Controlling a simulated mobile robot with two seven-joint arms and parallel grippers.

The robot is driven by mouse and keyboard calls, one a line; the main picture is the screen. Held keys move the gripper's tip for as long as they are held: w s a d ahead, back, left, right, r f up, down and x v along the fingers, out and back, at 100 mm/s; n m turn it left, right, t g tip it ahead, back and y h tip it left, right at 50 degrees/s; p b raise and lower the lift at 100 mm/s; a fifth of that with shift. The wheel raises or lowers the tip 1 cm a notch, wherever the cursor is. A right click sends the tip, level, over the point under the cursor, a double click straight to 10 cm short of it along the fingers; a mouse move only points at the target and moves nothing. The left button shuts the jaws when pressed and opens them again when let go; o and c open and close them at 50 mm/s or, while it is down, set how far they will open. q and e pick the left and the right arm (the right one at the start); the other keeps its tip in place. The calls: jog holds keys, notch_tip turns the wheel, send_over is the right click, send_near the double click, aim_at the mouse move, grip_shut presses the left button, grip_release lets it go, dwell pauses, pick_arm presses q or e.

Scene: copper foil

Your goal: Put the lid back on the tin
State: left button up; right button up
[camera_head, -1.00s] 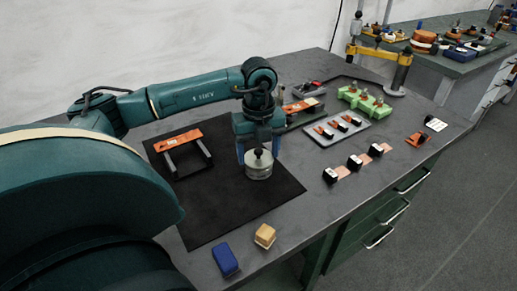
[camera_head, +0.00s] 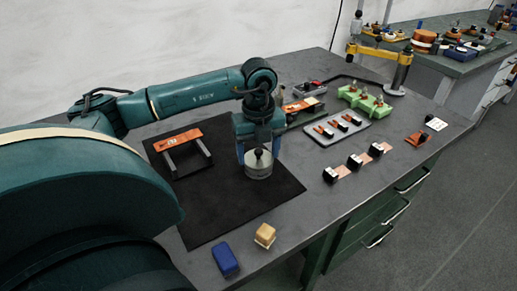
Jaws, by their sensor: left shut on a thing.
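The tin (camera_head: 259,171) is a pale metal round can standing upright on the black mat (camera_head: 232,209). The lid's dark knob (camera_head: 259,153) shows at the top of the tin, between the fingers. My left gripper (camera_head: 259,158) points straight down over the tin and is shut on the lid. The lid looks to be at the tin's rim; I cannot tell whether it is fully seated. My right gripper is not in view.
An orange-topped stand (camera_head: 180,141) is left of the tin on the mat. A blue block (camera_head: 225,260) and a tan block (camera_head: 265,236) lie near the front edge. A grey tray (camera_head: 337,127) and a green rack (camera_head: 364,101) stand to the right.

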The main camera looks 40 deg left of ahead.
pick_arm(q)
jog(key=o, duration=1.2)
jog(key=shift+r+p, duration=2.75)
jog(key=shift+r, duration=0.8)
jog(key=shift+c, duration=0.3)
grip_shut()
